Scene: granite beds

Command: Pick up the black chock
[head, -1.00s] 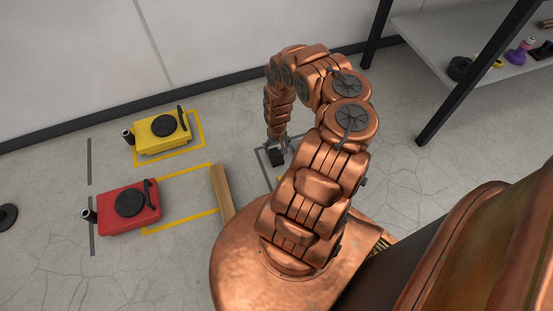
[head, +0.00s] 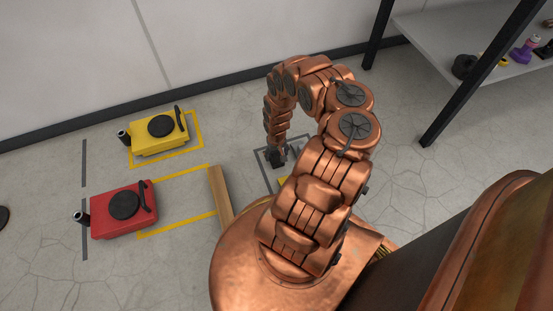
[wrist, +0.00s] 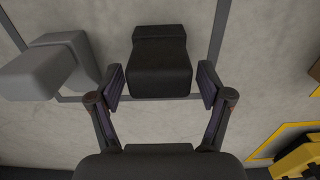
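The black chock (wrist: 160,62) is a dark stepped block on the floor, at the top middle of the wrist view. My gripper (wrist: 160,84) is open, with one finger on each side of the chock's near end. Narrow gaps show between the fingers and the block, so it is not gripped. A grey chock (wrist: 52,66) of similar shape lies to the left of it in the wrist view. In the head view the black chock (head: 277,161) is a small dark shape below my wrist, partly hidden by my arm.
Dark floor lines (head: 259,158) frame the chock area. A wooden beam (head: 220,198), a red machine (head: 105,217) and a yellow machine (head: 147,143) are to the left. A shelf (head: 440,45) stands at the upper right. Cracked floor between them is clear.

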